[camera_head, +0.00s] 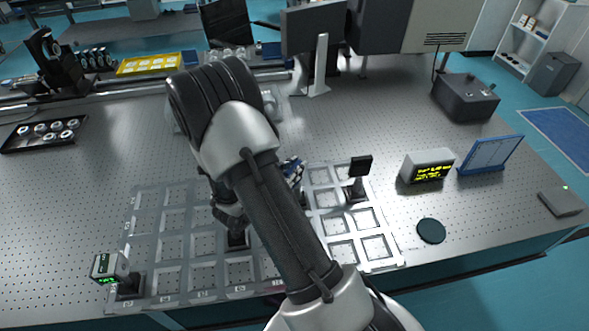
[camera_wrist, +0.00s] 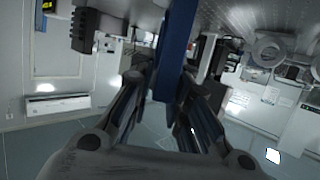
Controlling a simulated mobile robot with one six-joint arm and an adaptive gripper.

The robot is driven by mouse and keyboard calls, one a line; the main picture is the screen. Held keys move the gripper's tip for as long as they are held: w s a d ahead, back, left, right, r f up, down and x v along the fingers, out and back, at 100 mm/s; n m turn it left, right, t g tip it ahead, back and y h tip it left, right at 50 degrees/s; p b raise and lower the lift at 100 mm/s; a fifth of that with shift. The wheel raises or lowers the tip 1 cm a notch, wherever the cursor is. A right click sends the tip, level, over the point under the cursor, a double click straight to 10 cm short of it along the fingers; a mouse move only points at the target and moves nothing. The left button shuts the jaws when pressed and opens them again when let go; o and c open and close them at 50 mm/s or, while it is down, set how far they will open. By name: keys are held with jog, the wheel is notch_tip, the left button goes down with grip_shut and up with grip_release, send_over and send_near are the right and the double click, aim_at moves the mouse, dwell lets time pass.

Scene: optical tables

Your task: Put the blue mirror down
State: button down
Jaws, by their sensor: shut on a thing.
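In the wrist view my gripper (camera_wrist: 166,78) is closed on a blue upright bar-like part, the blue mirror (camera_wrist: 175,45), which runs up out of the top of the picture. In the head view my arm hides most of the gripper and the mirror. Only a small blue-and-white patch shows beside the arm, and I cannot tell what it belongs to. A grey grid tray (camera_head: 172,197) with square compartments lies on the perforated table, under my arm. Whether the mirror touches anything below cannot be seen.
A black post-mounted part (camera_head: 358,180) stands in the tray's right side, and a small display device (camera_head: 108,268) at its front left. Right of the tray are a yellow-text display box (camera_head: 428,167), a black disc (camera_head: 431,230) and a blue panel (camera_head: 490,154). Several tray compartments are empty.

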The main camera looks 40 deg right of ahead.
jog(key=shift+f, duration=0.2)
jog(key=c, duration=1.5)
grip_release()
jog(key=shift+c, duration=0.2)
